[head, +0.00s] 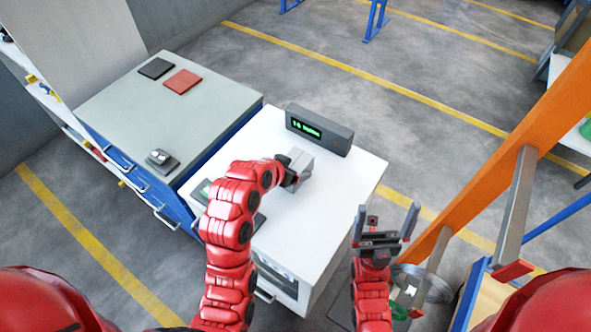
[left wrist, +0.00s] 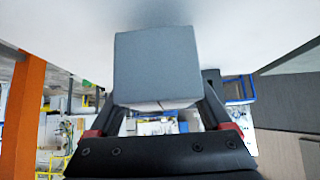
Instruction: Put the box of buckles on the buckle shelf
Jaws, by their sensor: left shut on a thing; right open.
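A small plain grey box (head: 300,162), likely the box of buckles, is at the white cabinet top (head: 335,185), near its middle. My left gripper (head: 294,175) is shut on it. In the left wrist view the box (left wrist: 157,65) sits between the two fingers, and its contents do not show. I cannot tell whether it touches the white top. My right gripper (head: 386,222) is open and empty, in front of the cabinet's right side. No shelf is clearly marked as the buckle shelf; a shelf with small yellow and blue items (head: 45,90) shows at the far left.
A dark display with green text (head: 320,130) stands behind the box. A blue cabinet with a grey-green top (head: 150,115) adjoins on the left, bearing a red pad (head: 182,81), a black pad (head: 156,68) and a small device (head: 162,161). An orange beam (head: 520,150) rises at right.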

